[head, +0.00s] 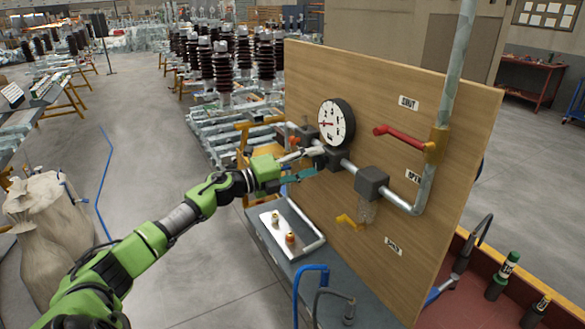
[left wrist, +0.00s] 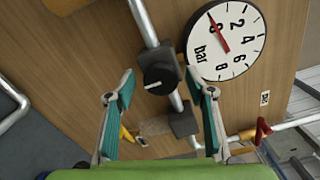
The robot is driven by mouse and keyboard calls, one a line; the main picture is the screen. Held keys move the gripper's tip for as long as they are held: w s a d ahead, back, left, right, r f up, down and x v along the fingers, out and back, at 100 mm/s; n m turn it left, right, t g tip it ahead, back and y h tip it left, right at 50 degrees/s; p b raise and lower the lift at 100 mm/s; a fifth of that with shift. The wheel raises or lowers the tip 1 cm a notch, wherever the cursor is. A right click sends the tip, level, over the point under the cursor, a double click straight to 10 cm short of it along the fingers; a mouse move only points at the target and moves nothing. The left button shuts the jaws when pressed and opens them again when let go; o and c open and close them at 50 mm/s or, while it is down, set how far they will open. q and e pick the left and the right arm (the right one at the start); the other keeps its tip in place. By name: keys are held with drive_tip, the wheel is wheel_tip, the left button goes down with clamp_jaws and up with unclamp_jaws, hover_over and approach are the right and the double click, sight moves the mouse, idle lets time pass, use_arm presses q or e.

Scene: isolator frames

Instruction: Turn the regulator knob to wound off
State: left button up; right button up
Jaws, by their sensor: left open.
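The regulator knob is a dark round knob with a white mark (left wrist: 158,80) on a grey pipe; in the left wrist view the mark lies nearly level. In the head view its dark regulator body (head: 331,158) sits under the gauge, partly behind my gripper. My left gripper (head: 306,164) is in front of the board at the knob. Its teal fingers (left wrist: 160,92) are open, one on each side of the knob, with gaps and nothing held. My right gripper is not in view.
The wooden board (head: 460,120) also carries a red lever (head: 400,137) between two labels, a small yellow handle (head: 348,221) and grey pipework. A tray (head: 283,238) with small brass fittings lies below the gripper. A red bin (head: 470,300) with bottles stands at the right.

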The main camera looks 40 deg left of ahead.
use_arm(q)
drive_tip(key=v, duration=1.1)
drive_tip(key=shift+s+a, duration=0.15)
drive_tip(key=shift+s, duration=0.05)
